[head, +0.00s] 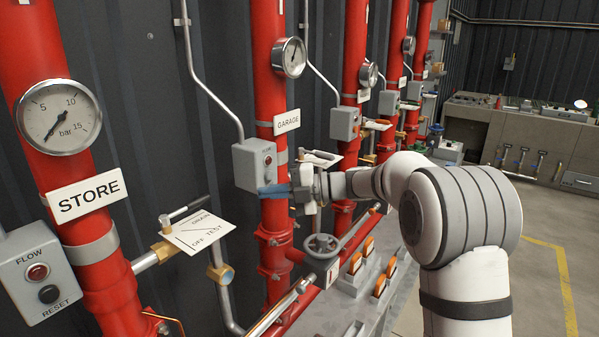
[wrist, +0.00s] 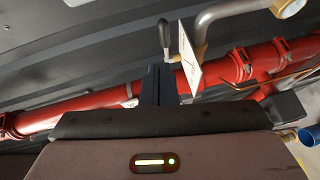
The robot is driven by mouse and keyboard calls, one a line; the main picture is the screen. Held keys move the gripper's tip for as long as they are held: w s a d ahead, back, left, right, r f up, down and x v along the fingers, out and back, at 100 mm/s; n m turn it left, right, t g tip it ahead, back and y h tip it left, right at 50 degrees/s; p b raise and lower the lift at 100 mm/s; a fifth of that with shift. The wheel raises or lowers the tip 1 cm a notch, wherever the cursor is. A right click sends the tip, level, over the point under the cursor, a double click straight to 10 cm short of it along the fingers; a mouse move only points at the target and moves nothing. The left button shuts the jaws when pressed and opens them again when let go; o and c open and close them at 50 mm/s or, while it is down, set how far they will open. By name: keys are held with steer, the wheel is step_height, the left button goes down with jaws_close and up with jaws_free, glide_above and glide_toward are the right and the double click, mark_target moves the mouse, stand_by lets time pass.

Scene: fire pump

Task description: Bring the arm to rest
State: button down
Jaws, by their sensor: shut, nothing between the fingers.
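My gripper (head: 272,190) is in front of the red GARAGE pipe (head: 275,225), just below the grey flow box (head: 255,163) in the head view. Its blue-tipped fingers are together with nothing between them. I cannot tell whether they touch the box or the pipe. My white and grey arm reaches in from the right, bent at the elbow. In the wrist view the gripper (wrist: 158,72) shows as dark fingers pointing up the picture, with a lever (wrist: 165,38) and a white card (wrist: 189,58) close beyond them.
The STORE pipe (head: 92,225) with its gauge (head: 60,117) and drain-test plate (head: 198,231) stands at the left. A handwheel (head: 321,246) and orange-topped parts (head: 368,247) lie below the gripper. More red pipes line the wall behind. The floor (head: 540,235) at the right is open.

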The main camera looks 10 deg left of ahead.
steer(key=w+d+r+m+t+h, duration=0.3)
steer(key=d+r+m+t, duration=0.1)
steer(key=d+m+t, duration=0.25)
steer(key=w+d+r+m+t+h, duration=0.2)
steer(key=w+d+r+m+t, duration=0.1)
steer(key=d+m+t, duration=0.3)
steer(key=s+d+f+m+t+h, duration=0.1)
steer(key=s+d+m+h, duration=0.2)
steer(key=d+m+h, duration=0.3)
steer(key=s+d+f+m+t+h, duration=0.2)
steer(key=d+m+h, duration=0.1)
steer(key=d+m, duration=0.3)
steer(key=s+d+f+m+g+h, duration=0.25)
steer(key=s+d+f, duration=0.2)
steer(key=s, duration=0.25)
steer(key=s+d+f+m+g+h, duration=0.1)
steer(key=s+d+f+m+g, duration=0.3)
steer(key=s, duration=0.4)
steer(key=s+f+m+g, duration=0.2)
steer(key=s+f, duration=0.1)
steer(key=s, duration=0.4)
steer(key=s+f+m+g+y, duration=0.1)
steer(key=s+f+m+g, duration=0.1)
steer(key=s, duration=0.6)
steer(key=shift+s+a+f+g, duration=0.3)
steer(key=shift+f, duration=0.5)
